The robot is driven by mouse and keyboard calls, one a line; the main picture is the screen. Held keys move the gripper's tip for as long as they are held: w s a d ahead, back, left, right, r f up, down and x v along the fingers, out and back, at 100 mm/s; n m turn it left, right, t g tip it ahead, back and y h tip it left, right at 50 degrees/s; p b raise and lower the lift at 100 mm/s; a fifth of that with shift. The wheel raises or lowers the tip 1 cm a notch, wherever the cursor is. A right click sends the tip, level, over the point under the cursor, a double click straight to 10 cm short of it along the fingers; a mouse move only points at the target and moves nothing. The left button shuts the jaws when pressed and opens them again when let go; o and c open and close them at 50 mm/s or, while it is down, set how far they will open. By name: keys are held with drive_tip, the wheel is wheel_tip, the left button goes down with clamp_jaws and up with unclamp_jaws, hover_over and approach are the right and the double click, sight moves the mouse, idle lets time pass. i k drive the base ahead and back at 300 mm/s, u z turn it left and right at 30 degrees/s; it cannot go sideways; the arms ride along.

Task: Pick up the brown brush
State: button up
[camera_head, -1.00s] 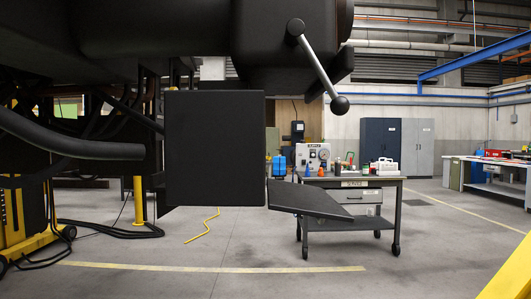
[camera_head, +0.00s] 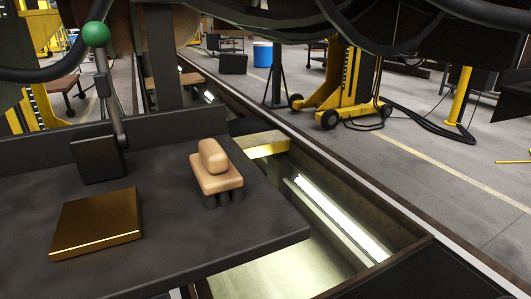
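The brown brush (camera_head: 216,174) is a light tan block with a raised rounded grip on top and dark bristles underneath. It stands bristles down on a dark flat shelf (camera_head: 190,245), towards the shelf's right side. My gripper is not in view.
A flat brass-coloured block (camera_head: 97,222) lies left of the brush. Behind it a lever with a green ball (camera_head: 96,35) rises from a dark block. Right of the shelf is an open, lit pit (camera_head: 335,205). A yellow wheeled jack (camera_head: 350,80) stands beyond. Dark hoses hang along the top.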

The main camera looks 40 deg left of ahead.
sight(215, 175)
drive_tip(key=z, duration=0.75)
drive_tip(key=k, duration=0.1)
drive_tip(key=u, duration=2.85)
drive_tip(key=k, duration=0.45)
drive_tip(key=i, duration=0.5)
drive_tip(key=u, duration=0.05)
